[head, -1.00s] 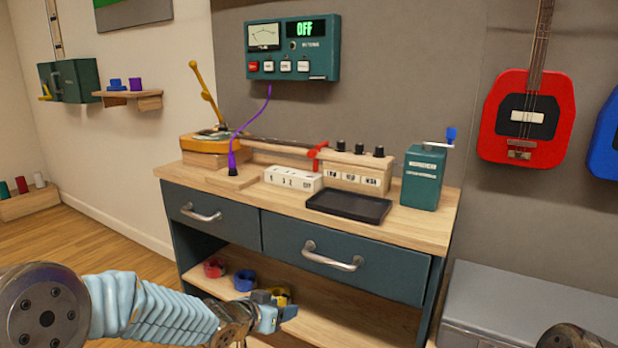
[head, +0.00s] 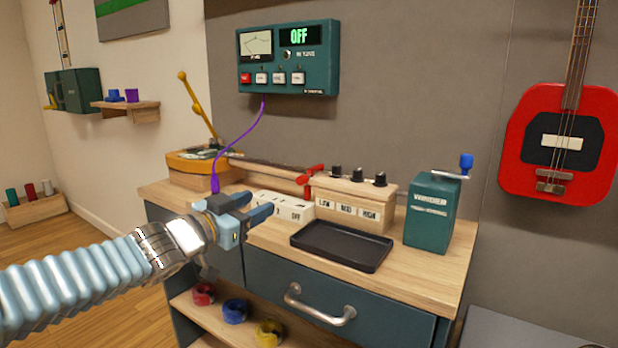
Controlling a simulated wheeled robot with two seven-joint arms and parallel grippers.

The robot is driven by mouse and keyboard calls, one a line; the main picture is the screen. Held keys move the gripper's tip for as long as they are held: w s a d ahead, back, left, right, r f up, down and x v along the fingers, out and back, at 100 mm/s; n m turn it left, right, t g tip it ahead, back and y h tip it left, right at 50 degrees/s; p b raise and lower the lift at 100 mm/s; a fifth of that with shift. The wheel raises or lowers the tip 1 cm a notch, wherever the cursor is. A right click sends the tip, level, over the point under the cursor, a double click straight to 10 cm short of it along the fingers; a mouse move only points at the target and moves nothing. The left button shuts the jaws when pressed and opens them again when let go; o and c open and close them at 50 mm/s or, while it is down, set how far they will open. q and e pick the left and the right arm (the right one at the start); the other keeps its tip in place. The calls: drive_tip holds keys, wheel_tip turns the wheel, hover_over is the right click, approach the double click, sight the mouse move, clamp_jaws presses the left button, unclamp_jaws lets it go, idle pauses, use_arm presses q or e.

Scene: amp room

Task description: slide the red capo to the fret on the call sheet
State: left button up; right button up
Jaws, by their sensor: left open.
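The red capo (head: 313,177) sits at the back of the workbench, on a dark fretted neck (head: 268,170) that lies along the bench's rear. The boxes in front hide part of the neck. My left gripper (head: 256,206) is open and empty above the bench's left part, in front of the capo and to its left. It overlaps the white box in the picture. I cannot make out a call sheet. My right gripper is out of view.
A white switch box (head: 290,207), a wooden box with black knobs (head: 354,202), a black tray (head: 340,247) and a green cranked box (head: 432,213) crowd the bench. A purple cable (head: 246,137) hangs near my gripper.

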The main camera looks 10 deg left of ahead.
sight(299, 181)
use_arm(q)
drive_tip(key=x, duration=1.4)
drive_tip(key=shift+w, duration=0.25)
clamp_jaws()
